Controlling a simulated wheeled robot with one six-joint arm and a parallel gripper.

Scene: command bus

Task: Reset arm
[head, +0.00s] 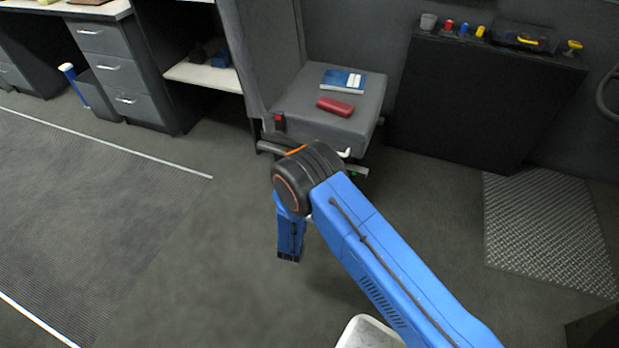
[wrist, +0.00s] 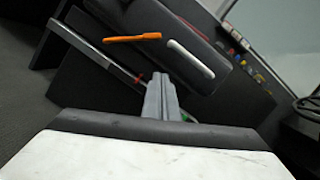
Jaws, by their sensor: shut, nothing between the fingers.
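My blue arm reaches up from the lower right of the head view to a dark joint, and a short blue link hangs down behind it. My gripper is not clearly visible in the head view. In the wrist view my gripper (wrist: 162,80) shows as two grey fingers close together, shut and empty. They point toward the seat area, with an orange bar (wrist: 132,38) and a white bar (wrist: 191,60) beyond the tips. I cannot tell the distance to them.
A grey seat (head: 355,95) holds a blue-white book (head: 342,80) and a red case (head: 335,106). A black cabinet (head: 465,100) with small coloured items stands right. Drawers (head: 115,70) stand at the left. Open floor (head: 190,260) lies left of my arm; a metal floor plate (head: 545,230) lies right.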

